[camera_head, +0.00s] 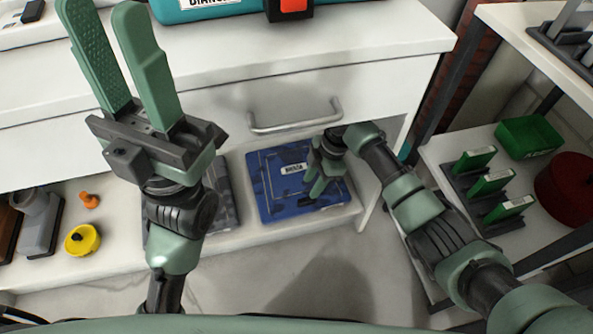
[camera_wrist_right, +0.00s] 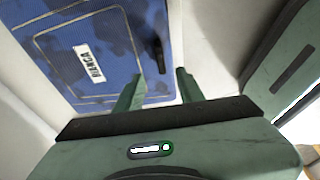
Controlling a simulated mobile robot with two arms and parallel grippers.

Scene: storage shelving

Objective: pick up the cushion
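The likely cushion is a flat blue patterned piece (camera_head: 275,200) with a white name label, lying on the low white shelf under the drawer. It also fills the upper left of the right wrist view (camera_wrist_right: 60,25), where a small dark tab shows near its edge. My right gripper (camera_head: 321,191) is at the right part of the blue piece. In the wrist view the right gripper's fingers (camera_wrist_right: 161,76) are apart, with the dark tab just beyond the gap. Contact is unclear. My left gripper (camera_head: 102,8) is open and empty, raised in front of the white cabinet.
A grey patterned piece (camera_head: 224,200) lies left of the blue one, partly behind my left arm. The drawer handle (camera_head: 295,120) juts out above. A yellow round object (camera_head: 82,240) sits left. A right-hand shelf holds a green bin (camera_head: 530,137) and a red round object (camera_head: 570,188).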

